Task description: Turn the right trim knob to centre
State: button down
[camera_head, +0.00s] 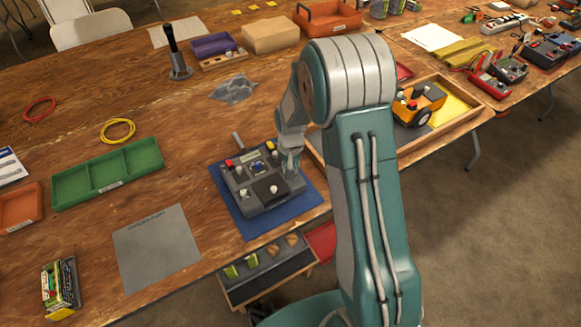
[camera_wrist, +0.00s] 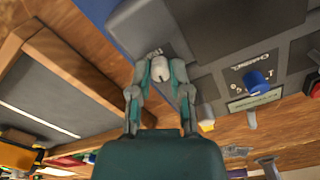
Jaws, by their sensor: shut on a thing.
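A dark grey controller (camera_head: 257,195) lies on a blue mat (camera_head: 224,201) on the wooden table. My gripper (camera_head: 291,162) is over the controller's right side in the head view. In the wrist view my gripper (camera_wrist: 160,76) has its two teal fingers closed around a pale knob (camera_wrist: 160,65) at the controller's edge. This looks like the right trim knob; the fingers cover its sides, and I cannot tell which way it points. The controller also has a blue knob (camera_wrist: 255,80), which shows in the head view too (camera_head: 257,168), and a red switch (camera_head: 229,162).
A wooden tray (camera_head: 449,126) with a yellow toy vehicle (camera_head: 418,101) stands right of my arm. A green tray (camera_head: 106,172) and a grey sheet (camera_head: 156,246) lie to the left. A black microphone-like stand (camera_head: 175,54) is farther back. Bare table surrounds the mat's left side.

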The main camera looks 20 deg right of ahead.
jog(key=shift+n, duration=1.1)
jog(key=c, duration=0.6)
grip_release()
jog(key=shift+f, duration=0.1)
notch_tip(320, 180, up, 12)
jog(key=shift+w+a, duration=0.1)
